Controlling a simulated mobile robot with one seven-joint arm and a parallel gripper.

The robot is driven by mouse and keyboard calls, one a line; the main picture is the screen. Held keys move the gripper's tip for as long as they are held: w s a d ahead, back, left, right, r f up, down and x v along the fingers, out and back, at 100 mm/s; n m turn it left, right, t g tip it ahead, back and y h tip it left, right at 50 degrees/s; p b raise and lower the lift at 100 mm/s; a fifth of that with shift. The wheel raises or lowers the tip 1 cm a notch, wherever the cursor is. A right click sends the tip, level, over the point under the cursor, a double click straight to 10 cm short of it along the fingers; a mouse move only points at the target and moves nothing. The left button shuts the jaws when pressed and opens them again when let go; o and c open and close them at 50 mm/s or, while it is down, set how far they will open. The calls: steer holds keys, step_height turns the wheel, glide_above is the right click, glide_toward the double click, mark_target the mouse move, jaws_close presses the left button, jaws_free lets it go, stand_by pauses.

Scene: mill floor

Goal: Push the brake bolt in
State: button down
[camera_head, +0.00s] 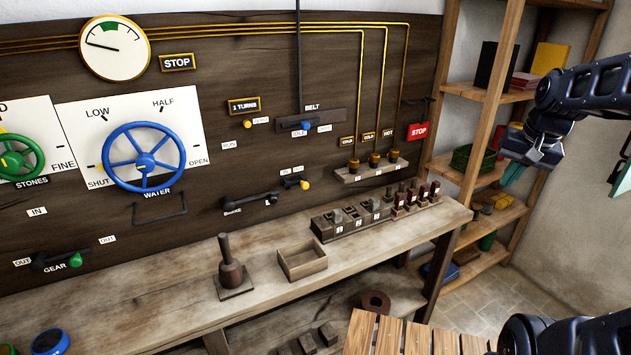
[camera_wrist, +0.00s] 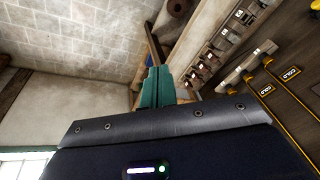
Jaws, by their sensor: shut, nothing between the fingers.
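The brake bolt (camera_head: 250,202) is a dark horizontal bar on the wooden wall panel, above the bench and right of the blue water wheel. A small label that seems to read BRAKE sits below its left end, and a small, unreadable tag is near its right end. I cannot tell how far in the bolt is. My gripper (camera_head: 513,175) is at the right, in front of the shelves, far from the bolt. Its teal fingers (camera_wrist: 157,86) are together and empty in the wrist view. The bolt is not clearly visible in the wrist view.
A yellow-knobbed lever (camera_head: 304,185) sits just right of the bolt. The bench (camera_head: 180,300) below holds a wooden mallet-like tool (camera_head: 231,262), an open box (camera_head: 302,261) and a block rack (camera_head: 345,231). Shelves (camera_head: 470,165) stand at the right. The panel's front is clear around the bolt.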

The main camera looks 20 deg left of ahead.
steer(key=w+a+f+m+g+y, duration=0.3)
steer(key=w+a+f, duration=0.2)
steer(key=w+a, duration=0.4)
steer(key=w+a+f+m+g+y, duration=0.3)
steer(key=w+a, duration=0.6)
steer(key=a, duration=0.9)
steer(key=w+a+f+m+g+y, duration=0.3)
steer(key=w+a+f, duration=0.4)
steer(key=a, duration=0.7)
steer(key=shift+w+m+g, duration=0.4)
steer(key=shift+w+g, duration=0.2)
steer(key=shift+w, duration=0.3)
steer(key=shift+a, duration=0.15)
steer(key=x, duration=1.4)
steer(key=shift+r, duration=0.15)
steer(key=shift+a, duration=0.1)
steer(key=shift+s+a, duration=1.65)
